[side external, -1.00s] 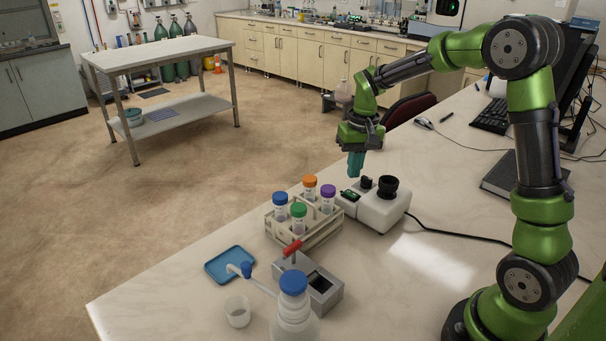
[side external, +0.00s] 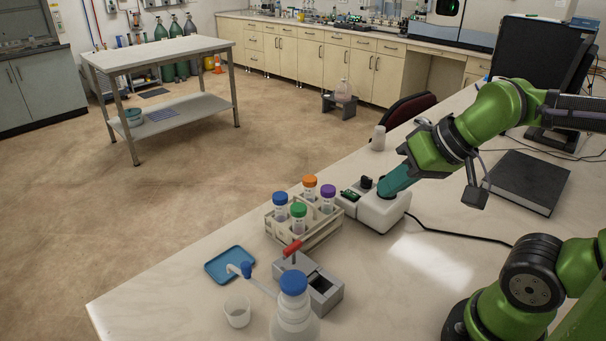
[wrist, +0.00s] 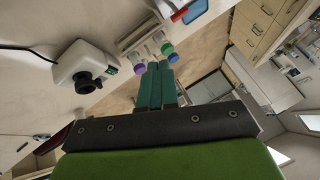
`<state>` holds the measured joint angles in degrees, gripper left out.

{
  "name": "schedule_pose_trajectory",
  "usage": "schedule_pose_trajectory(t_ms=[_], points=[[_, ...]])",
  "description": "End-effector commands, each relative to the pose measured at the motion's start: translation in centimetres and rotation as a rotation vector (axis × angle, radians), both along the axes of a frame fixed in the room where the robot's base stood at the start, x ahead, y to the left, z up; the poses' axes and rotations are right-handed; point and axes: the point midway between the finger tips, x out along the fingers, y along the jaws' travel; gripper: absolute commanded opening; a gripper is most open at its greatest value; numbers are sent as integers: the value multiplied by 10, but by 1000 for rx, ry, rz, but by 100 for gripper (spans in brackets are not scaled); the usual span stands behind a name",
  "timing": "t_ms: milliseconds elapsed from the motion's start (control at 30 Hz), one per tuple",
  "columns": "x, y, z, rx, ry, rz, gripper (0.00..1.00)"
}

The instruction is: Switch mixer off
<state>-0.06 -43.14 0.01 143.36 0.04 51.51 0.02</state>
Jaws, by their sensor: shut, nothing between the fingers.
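The mixer (side external: 382,212) is a small white device on the bench with a black round cup on top. My gripper (side external: 384,190) has teal fingers, is shut and empty, and slants down to the left.
A tube rack (side external: 318,237) with several coloured caps stands left of the mixer. A grey device with a red handle (side external: 310,284), a blue tray (side external: 230,265), a beaker (side external: 238,312) and a wash bottle (side external: 295,315) are nearer. A black cable (side external: 455,233) runs right. A dark book (side external: 527,182) lies right.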

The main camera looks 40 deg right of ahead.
Motion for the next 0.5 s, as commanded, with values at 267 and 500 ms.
schedule_pose_trajectory(t_ms=[267,500], points=[[2,-4,-5,0,23,-14,0],[34,-25,-15,-32,140,-52,0]])
